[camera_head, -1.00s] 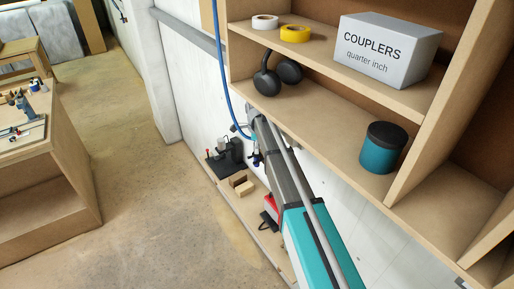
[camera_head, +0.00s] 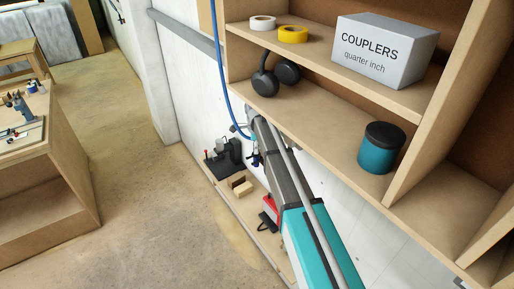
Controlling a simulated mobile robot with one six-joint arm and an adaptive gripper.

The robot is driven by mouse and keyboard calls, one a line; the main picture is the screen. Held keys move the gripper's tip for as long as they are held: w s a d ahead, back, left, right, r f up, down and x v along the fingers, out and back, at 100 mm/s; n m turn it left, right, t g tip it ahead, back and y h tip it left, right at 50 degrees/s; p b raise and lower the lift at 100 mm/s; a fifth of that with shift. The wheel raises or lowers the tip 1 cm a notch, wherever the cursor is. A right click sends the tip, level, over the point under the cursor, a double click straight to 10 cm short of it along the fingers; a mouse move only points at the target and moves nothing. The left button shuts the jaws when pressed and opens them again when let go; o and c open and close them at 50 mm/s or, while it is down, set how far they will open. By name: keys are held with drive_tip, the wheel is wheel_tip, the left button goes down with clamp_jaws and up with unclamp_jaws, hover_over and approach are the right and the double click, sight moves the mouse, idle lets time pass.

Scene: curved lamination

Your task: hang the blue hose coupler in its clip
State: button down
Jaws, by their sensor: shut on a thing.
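A blue hose (camera_head: 221,70) hangs down along the left side of the shelf unit and curves in to the far end of my arm. My gripper (camera_head: 250,136) is at that end, low in front of the white wall and mostly hidden by my own arm. It is shut at the hose's end, where the blue coupler is too small and covered to make out clearly. A small dark blue part (camera_head: 256,160) shows just below; I cannot tell what it is. I cannot make out the clip.
A low bench (camera_head: 262,232) below carries a black device (camera_head: 224,158) and wooden blocks (camera_head: 240,184). Open floor lies left.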

drive_tip(key=shift+f, duration=0.1)
drive_tip(key=shift+f+b, duration=0.4)
drive_tip(key=shift+b, duration=0.1)
drive_tip(key=shift+f, duration=0.15)
drive_tip(key=shift+c, duration=1.8)
unclamp_jaws()
